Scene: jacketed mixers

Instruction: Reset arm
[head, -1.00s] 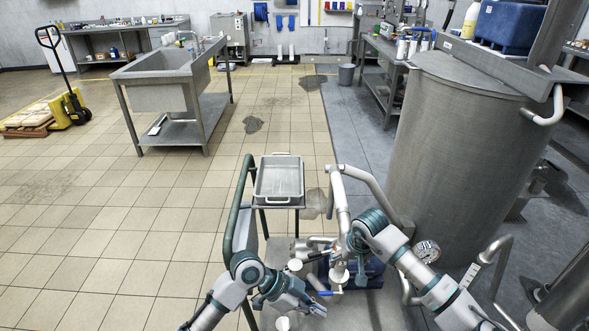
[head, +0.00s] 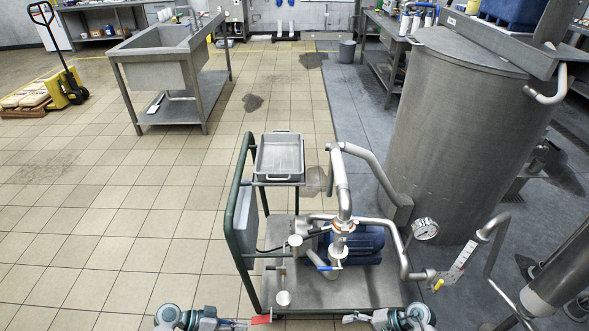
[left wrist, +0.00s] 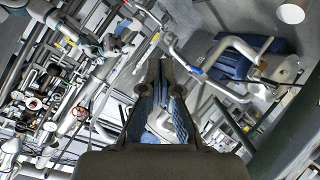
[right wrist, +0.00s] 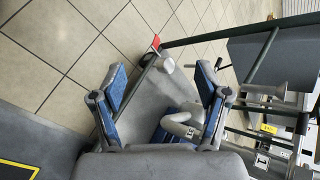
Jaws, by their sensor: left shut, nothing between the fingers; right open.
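My left gripper (head: 240,323) is low at the bottom edge of the head view, just in front of the pump cart. In the left wrist view its fingers (left wrist: 161,68) are together with nothing between them. My right gripper (head: 352,318) is also at the bottom edge, right of the left one and pointing inward. In the right wrist view its fingers (right wrist: 160,85) are wide apart and empty. Both forearms are mostly out of the head view.
A wheeled cart (head: 335,290) with a blue pump (head: 358,245), bent steel pipes and a blue-handled valve stands ahead. A metal tray (head: 279,157) sits on its shelf. A large tank (head: 465,140) stands right. A small red piece (head: 261,319) is beside the left gripper.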

